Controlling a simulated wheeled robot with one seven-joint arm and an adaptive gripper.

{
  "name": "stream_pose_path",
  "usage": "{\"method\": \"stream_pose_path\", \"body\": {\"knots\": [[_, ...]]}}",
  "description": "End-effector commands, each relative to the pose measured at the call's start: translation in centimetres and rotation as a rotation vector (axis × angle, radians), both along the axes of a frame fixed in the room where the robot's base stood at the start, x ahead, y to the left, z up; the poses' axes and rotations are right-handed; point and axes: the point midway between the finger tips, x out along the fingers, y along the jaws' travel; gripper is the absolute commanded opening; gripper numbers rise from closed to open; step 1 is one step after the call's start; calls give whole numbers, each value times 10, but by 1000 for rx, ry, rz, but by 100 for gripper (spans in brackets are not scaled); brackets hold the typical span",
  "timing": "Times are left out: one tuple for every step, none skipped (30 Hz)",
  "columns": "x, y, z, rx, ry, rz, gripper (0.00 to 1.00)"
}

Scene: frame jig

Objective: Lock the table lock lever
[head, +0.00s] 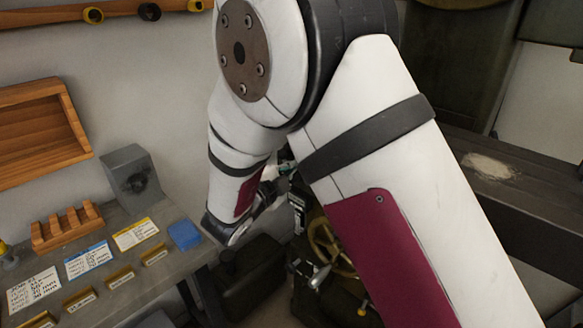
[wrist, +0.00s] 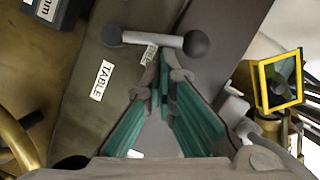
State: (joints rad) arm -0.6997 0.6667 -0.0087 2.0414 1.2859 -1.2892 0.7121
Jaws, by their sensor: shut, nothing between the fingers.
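In the wrist view a short pale lever bar (wrist: 152,38) lies across the top centre. In the head view my arm hides most of the gripper and the lever.
A yellow-framed part (wrist: 278,80) stands right of the fingers in the wrist view, and a brass-coloured wheel rim (wrist: 18,145) is at lower left. In the head view a brass handwheel (head: 328,246) sits below my arm, and a bench with cards and a blue block (head: 184,235) is left.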

Motion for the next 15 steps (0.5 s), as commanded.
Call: {"method": "stream_pose_path", "body": {"knots": [[0,1,2,-11,13,1,0],[0,2,2,-21,23,1,0],[1,3,3,-33,37,1,0],[2,3,3,-46,49,0,0],[2,4,3,-60,61,0,0],[3,5,4,-78,80,0,0],[4,6,5,-94,96,0,0],[5,7,5,-111,113,1,0],[6,9,5,-134,137,0,0],[7,10,5,-154,156,0,0],[9,11,6,-173,175,0,0],[10,13,5,-200,202,1,0],[11,14,5,-221,223,1,0],[13,16,5,-240,243,2,0],[14,17,4,-267,269,1,0]]}}
